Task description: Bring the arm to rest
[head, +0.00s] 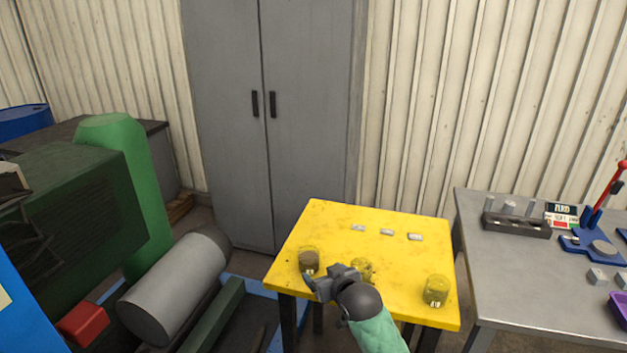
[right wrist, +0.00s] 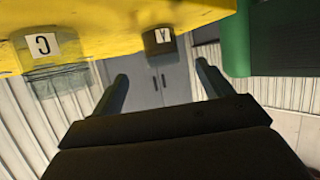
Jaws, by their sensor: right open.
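My right gripper (head: 321,281) is at the front left part of the yellow table (head: 330,222), close to the left glass container (head: 309,258). I cannot tell whether they touch. In the right wrist view my right gripper's two fingers (right wrist: 163,82) stand apart with nothing between them; the grey cabinet doors show behind the gap. That view is upside down, with the yellow table edge at its top. My right forearm and wrist partly hide the middle glass container (head: 361,267). My left gripper is not in view.
A right glass container (head: 437,289) stands near the table's right edge. Several small grey pieces (head: 387,232) lie toward the back. A grey bench (head: 500,272) with a blue press is at right. A grey cylinder (head: 172,290) and green machinery (head: 125,180) stand at left.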

